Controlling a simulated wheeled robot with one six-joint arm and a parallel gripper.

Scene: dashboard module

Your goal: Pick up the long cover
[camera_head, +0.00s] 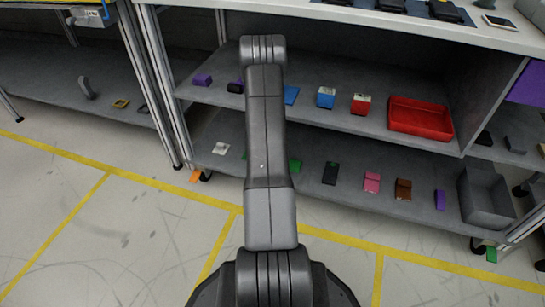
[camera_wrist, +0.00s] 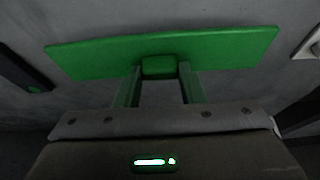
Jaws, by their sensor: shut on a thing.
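The long cover (camera_wrist: 215,48) is a long flat green piece with a small block-shaped knob in its middle. It spans most of the wrist view, against a grey surface. My gripper (camera_wrist: 159,69) is shut on the knob, with one finger on each side. I cannot tell whether the cover touches the grey surface. In the head view, a small green part (camera_head: 295,166) shows just right of my arm on the lower shelf, seemingly an end of the cover. My arm hides the gripper there.
The lower shelf (camera_head: 320,201) holds a dark box (camera_head: 330,173), a pink box (camera_head: 372,182), a brown box (camera_head: 403,189) and a grey bin (camera_head: 487,203). The upper shelf (camera_head: 340,125) above it carries a red tray (camera_head: 420,118) and small boxes. A white item (camera_head: 221,148) lies left of my arm.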

